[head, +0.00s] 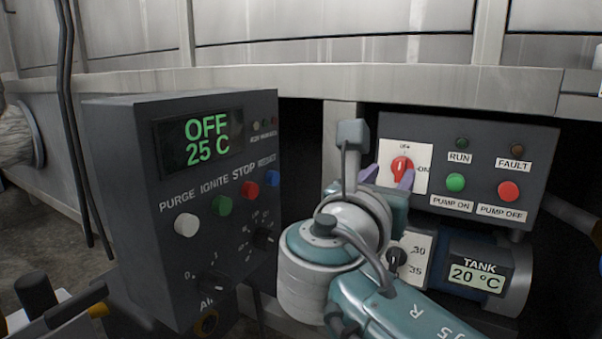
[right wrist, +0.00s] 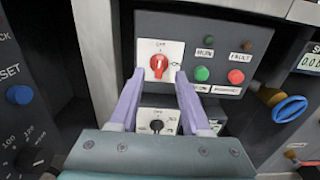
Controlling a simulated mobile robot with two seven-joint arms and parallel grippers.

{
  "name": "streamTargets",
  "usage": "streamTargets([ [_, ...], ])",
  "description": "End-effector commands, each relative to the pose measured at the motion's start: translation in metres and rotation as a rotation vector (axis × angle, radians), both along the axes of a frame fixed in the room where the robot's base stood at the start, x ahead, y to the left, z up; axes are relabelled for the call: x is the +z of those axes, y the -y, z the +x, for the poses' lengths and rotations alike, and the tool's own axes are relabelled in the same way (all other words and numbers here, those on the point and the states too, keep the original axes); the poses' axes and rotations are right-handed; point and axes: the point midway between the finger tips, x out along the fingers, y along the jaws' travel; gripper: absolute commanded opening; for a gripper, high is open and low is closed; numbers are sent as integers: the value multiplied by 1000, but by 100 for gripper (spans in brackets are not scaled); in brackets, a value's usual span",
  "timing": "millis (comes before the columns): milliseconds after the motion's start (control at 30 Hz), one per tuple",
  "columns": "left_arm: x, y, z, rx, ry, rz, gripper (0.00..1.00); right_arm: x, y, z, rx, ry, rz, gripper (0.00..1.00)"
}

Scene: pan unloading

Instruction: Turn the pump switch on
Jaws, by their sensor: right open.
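The pump switch is a red rotary knob (head: 401,167) on a white plate on the dark pump panel (head: 545,150). In the right wrist view the knob (right wrist: 159,64) stands roughly upright towards the mark at the top of its plate; the ON mark is at the right. My right gripper (head: 389,177) is open, its lilac fingers at either side of the knob's lower part in the head view. In the right wrist view the gripper (right wrist: 160,77) has the knob between and just beyond its fingertips. Contact cannot be told.
The panel also has a dark RUN lamp (head: 461,143), a dark FAULT lamp (head: 517,150), a green PUMP ON button (head: 456,183) and a red PUMP OFF button (head: 508,191). A dial (head: 397,257) and tank display (head: 478,274) sit below. A control box (head: 130,200) stands left.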

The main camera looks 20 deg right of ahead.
Motion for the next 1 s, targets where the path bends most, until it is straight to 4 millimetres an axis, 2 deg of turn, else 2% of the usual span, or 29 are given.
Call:
streamTargets([
  [33, -11, 0, -1, 0, -1, 0, 0, -5, 8, 7, -2, 3, -2, 48],
  [100, -19, 0, -1, 0, -2, 0, 0, -5, 19, 16, -2, 3, -1, 48],
  [333, -40, 0, -1, 0, -2, -1, 0, -4, 48, 41, -1, 3, 0, 48],
  [500, -45, 0, -1, 0, -2, -1, 0, -2, 57, 48, 0, 0, 3, 48],
  [767, -44, 0, -1, 0, -2, 0, 0, -1, 58, 49, 0, 0, 3, 48],
  [1000, -44, 0, -1, 0, -2, 0, 0, -1, 57, 49, 0, 0, 3, 20],
])
